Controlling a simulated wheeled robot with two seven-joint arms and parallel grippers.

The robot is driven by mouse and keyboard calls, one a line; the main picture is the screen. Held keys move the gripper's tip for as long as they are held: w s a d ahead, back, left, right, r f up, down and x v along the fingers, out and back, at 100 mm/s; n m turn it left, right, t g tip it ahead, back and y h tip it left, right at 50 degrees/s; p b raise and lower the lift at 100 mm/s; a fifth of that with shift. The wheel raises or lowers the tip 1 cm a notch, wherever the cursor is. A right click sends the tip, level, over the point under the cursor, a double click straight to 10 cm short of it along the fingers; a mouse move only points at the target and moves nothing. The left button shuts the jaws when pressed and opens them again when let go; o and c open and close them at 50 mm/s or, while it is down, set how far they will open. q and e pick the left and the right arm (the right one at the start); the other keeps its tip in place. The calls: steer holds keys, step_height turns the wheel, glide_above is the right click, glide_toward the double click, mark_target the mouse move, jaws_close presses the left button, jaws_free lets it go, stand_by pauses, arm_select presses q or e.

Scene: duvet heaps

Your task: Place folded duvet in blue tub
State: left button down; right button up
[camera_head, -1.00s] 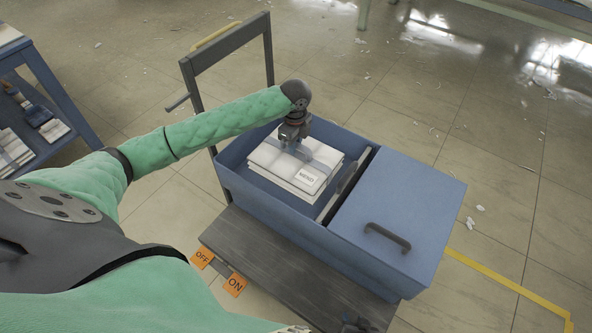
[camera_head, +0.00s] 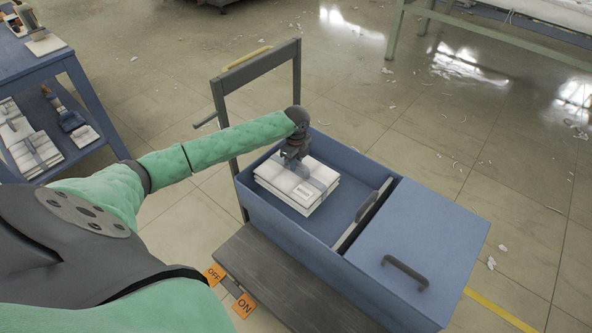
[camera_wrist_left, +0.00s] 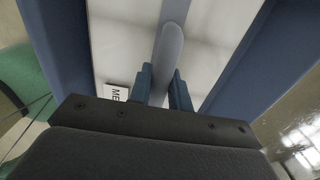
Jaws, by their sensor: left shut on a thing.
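The blue tub (camera_head: 331,240) stands on a dark grey cart, its left part open and its right part under a blue lid (camera_head: 418,250). The folded duvet (camera_head: 270,177), a white stack with a grey-blue strap and a white label, is inside the open part, near its left end. Whether it rests on the tub floor is hard to tell. My left gripper (camera_head: 294,167) is above the duvet, shut on its strap. In the left wrist view the two fingers (camera_wrist_left: 163,88) lie either side of the rounded strap (camera_wrist_left: 171,45). My right gripper is out of view.
A grey divider (camera_head: 361,215) stands at the lid's edge, with bare tub floor between it and the duvet. The cart's upright handle frame (camera_head: 262,72) rises behind the left end. A blue shelf (camera_head: 68,62) with more white stacks stands at the far left.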

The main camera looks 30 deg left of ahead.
mark_target(296, 172)
arm_select(q)
steer(key=shift+f, duration=2.05)
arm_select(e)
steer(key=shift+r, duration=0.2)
arm_select(q)
steer(key=shift+f, duration=0.35)
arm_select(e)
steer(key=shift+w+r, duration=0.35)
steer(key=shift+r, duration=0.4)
arm_select(q)
steer(key=shift+f, duration=0.1)
steer(key=c, duration=1.3)
jaws_free()
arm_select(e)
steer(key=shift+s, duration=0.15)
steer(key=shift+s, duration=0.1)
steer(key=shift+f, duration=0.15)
